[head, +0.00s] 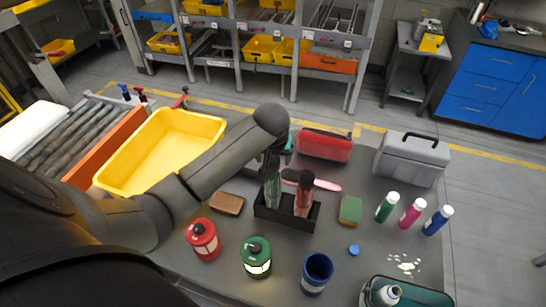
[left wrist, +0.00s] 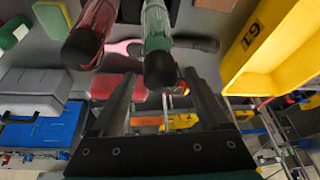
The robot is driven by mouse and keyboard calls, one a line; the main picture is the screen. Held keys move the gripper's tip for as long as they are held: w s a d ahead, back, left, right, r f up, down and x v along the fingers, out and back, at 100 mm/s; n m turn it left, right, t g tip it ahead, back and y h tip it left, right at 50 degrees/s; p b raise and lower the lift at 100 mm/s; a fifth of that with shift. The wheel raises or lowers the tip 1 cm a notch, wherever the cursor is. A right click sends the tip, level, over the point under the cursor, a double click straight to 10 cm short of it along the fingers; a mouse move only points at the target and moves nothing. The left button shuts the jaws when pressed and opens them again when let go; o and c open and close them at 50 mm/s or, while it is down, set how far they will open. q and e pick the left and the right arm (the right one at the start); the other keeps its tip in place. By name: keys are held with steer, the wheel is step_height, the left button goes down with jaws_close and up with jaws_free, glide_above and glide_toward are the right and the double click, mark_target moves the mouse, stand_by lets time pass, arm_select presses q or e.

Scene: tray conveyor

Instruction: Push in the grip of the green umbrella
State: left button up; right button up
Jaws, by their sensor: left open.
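The green umbrella (head: 272,190) is folded and stands in a black holder (head: 286,222) on the grey table. A folded red umbrella (head: 304,200) stands beside it on the right. In the left wrist view the green umbrella (left wrist: 157,35) shows end-on with its dark grip end towards me, and the red umbrella (left wrist: 90,35) is to its left. My left gripper (head: 272,160) is above the green umbrella, pointing down. Its open fingers (left wrist: 163,95) are either side of the grip end. Whether they touch it I cannot tell. My right gripper is out of view.
A yellow tray (head: 142,182) sits left, by the roller conveyor. A red case (head: 325,146), grey toolbox (head: 411,160) and pink-handled object (head: 328,187) lie behind and right. Red (head: 203,240) and green lanterns (head: 256,258) and a blue cup (head: 316,273) stand in front.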

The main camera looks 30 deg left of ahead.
arm_select(q)
steer(key=shift+w+f, duration=0.1)
steer(key=shift+f, duration=0.15)
steer(key=shift+c, duration=0.2)
jaws_close()
stand_by(0.4)
steer(key=shift+a, duration=0.1)
stand_by(0.6)
